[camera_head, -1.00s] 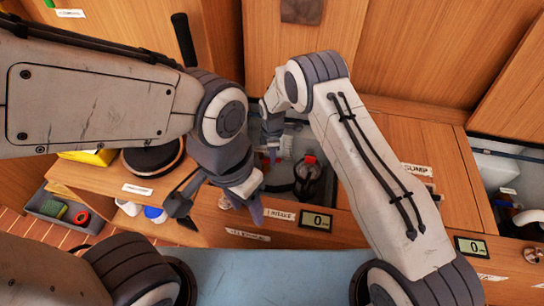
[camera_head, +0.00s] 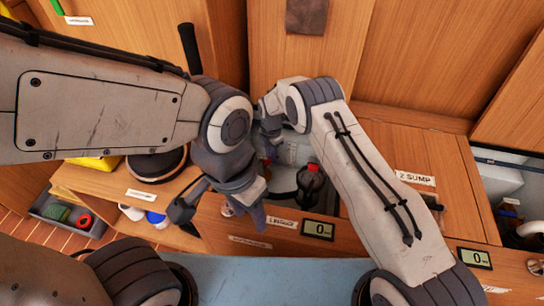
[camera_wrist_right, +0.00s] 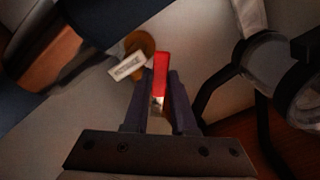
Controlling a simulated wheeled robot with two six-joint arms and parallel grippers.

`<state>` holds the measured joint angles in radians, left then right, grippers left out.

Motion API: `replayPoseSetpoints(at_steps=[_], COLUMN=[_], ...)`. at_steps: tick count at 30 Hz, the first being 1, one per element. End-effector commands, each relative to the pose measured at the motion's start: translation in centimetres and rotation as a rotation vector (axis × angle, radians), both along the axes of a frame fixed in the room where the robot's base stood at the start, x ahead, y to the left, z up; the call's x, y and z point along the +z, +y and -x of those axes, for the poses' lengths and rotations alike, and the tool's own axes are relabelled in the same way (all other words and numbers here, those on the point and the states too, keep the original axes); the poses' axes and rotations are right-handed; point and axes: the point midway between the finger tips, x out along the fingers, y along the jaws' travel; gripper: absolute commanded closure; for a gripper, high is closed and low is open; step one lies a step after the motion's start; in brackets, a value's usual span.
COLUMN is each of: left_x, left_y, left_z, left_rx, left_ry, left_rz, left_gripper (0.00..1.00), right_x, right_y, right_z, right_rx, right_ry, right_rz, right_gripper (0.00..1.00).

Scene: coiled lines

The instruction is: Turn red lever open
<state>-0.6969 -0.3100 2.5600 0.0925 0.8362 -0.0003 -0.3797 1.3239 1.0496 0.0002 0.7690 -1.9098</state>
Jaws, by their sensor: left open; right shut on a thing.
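The red lever (camera_wrist_right: 161,75) stands between the fingers of my right gripper (camera_wrist_right: 158,108) in the right wrist view. Those fingers are shut on it. My left gripper (camera_head: 217,212) is open and empty, in front of the counter, left of the bay.
A dark container with a red top (camera_head: 311,186) stands in the bay, close to my right arm. A white tag (camera_wrist_right: 126,66) hangs by a brass disc (camera_wrist_right: 139,42) beside the lever. A display (camera_head: 318,229) reads 0. A grey tray (camera_head: 70,213) lies lower left.

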Motion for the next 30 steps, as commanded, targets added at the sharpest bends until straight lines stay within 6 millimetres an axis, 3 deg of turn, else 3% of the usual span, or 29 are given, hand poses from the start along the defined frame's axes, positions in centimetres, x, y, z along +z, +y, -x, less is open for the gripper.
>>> replayPoseSetpoints(at_steps=[13, 14, 16, 30], left_x=[-0.02, -0.02, -0.02, 0.18], left_y=[0.0, 0.0, 0.0, 0.0], left_z=[0.0, 0.0, 0.0, 0.0], left_rx=[0.0, 0.0, 0.0, 0.0], left_ry=[0.0, 0.0, 0.0, 0.0], left_rz=[0.0, 0.0, 0.0, 0.0], left_gripper=[0.5, 0.5, 0.5, 0.5], right_x=[0.07, 0.08, 0.07, 0.1], right_y=[0.05, 0.05, 0.05, -0.26], right_z=[-0.21, -0.21, -0.19, 0.27], right_rx=[0.012, 0.012, 0.011, -0.053], right_ry=[-0.005, -0.005, -0.004, 0.0], right_rz=[0.0, 0.0, -0.001, 0.0], right_gripper=[1.0, 0.72, 0.45, 0.45])
